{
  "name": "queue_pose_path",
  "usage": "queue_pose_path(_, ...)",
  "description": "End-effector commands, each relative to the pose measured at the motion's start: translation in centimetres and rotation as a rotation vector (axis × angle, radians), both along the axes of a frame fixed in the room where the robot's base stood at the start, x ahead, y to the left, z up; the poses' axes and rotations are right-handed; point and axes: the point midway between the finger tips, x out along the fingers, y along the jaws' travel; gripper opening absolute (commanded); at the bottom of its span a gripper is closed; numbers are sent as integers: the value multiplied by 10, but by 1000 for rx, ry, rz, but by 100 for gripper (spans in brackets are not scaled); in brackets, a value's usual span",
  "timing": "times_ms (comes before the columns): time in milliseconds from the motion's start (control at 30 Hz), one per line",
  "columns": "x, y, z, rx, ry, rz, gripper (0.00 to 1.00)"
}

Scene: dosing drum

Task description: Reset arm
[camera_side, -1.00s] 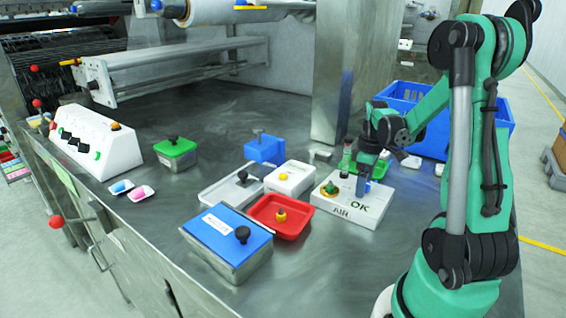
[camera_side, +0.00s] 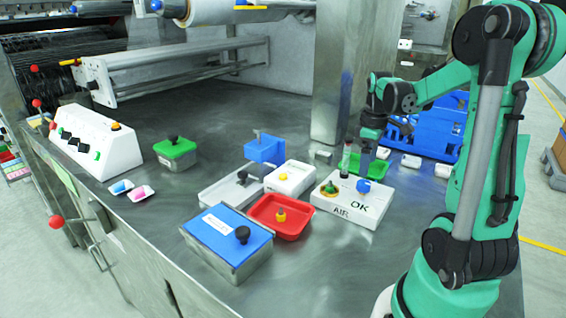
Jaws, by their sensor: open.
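My gripper (camera_side: 368,158) points down above the back of a white box (camera_side: 350,207) marked OK and AIR. Its jaws are open, and I see nothing held between them. A blue knob (camera_side: 363,186) stands on the box just below the gripper, apart from it. A slim dark tube with a green band (camera_side: 345,162) stands upright at the box's back edge, just left of the gripper.
A green-lidded box (camera_side: 175,149) is farther left. A blue crate (camera_side: 446,128) and a steel column (camera_side: 338,80) stand behind.

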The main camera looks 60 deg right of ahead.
Motion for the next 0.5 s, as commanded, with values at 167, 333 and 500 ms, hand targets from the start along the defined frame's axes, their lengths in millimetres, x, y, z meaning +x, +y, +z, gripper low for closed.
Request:
queue_pose_path(167,3,4,1,-7,-7,2,76)
queue_pose_path(333,33,48,15,-70,-91,1,76)
queue_pose_path(500,63,132,30,-110,-293,-19,76)
